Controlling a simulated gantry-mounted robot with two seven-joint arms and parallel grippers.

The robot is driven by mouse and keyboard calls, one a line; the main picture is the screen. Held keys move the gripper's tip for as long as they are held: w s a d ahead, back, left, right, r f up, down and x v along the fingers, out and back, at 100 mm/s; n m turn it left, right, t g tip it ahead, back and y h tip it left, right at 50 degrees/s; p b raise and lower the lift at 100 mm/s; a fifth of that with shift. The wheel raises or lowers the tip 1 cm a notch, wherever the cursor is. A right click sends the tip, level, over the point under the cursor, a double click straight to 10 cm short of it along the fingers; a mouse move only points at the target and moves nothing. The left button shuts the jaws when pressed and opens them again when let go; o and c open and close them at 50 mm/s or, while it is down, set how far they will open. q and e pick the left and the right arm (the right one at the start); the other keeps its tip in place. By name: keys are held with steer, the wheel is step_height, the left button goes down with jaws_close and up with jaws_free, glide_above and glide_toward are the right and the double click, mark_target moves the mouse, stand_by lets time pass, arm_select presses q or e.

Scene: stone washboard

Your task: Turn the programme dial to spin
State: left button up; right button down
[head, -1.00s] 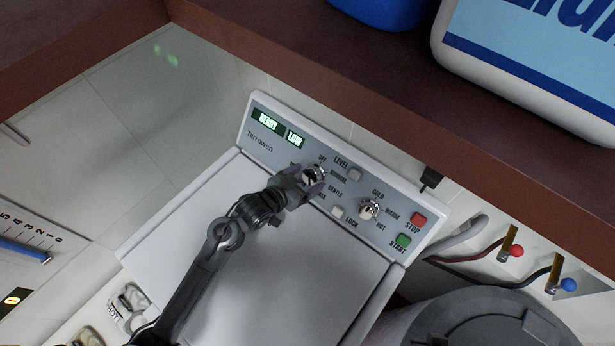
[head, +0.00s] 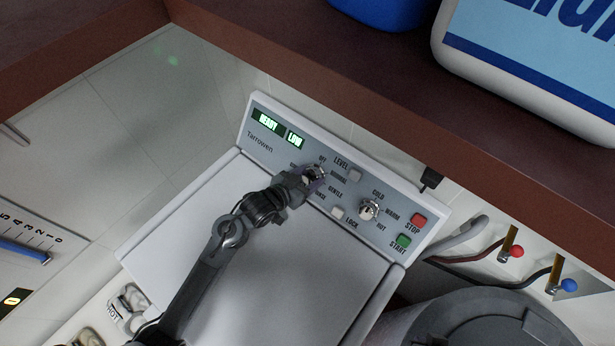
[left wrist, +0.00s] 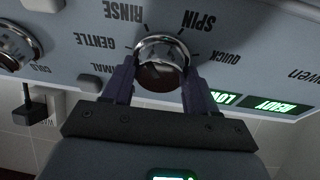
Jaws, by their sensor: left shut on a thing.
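The programme dial (head: 316,170) is a round chrome knob on the washer's sloping control panel, ringed by printed labels. In the left wrist view, upside down, the dial (left wrist: 162,46) has RINSE and SPIN beyond it, GENTLE to the left and QUICK to the right. My left gripper (head: 311,181) is shut on the dial. In the left wrist view one finger of the left gripper (left wrist: 157,72) is on each side of the knob. The fingers hide part of the dial, and I cannot tell which label it points at. My right gripper is not in view.
A second chrome dial (head: 369,209), marked COLD, WARM and HOT, sits to the right. Beyond it are the red STOP button (head: 419,220) and green START button (head: 403,241). The displays (head: 268,122) read READY and LOW. A brown shelf (head: 330,75) overhangs the panel.

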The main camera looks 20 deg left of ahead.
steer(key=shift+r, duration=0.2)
arm_select(q)
steer(key=shift+r+m+p, duration=0.15)
steer(key=shift+m+p, duration=0.65)
steer(key=shift+m, duration=0.3)
steer(key=m+g+p, duration=0.1)
steer(key=m, duration=0.1)
steer(key=shift+a+m+h, duration=0.1)
steer(key=shift+m+h, duration=0.3)
steer(key=m+p, duration=0.1)
steer(key=m, duration=0.2)
steer(key=shift+m+g+h, duration=0.3)
steer(key=shift+m+g, duration=0.3)
steer(key=shift+m, duration=0.7)
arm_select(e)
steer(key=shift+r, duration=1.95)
arm_select(q)
steer(key=shift+p, duration=0.3)
steer(key=o, duration=1.1)
steer(key=shift+c, duration=0.2)
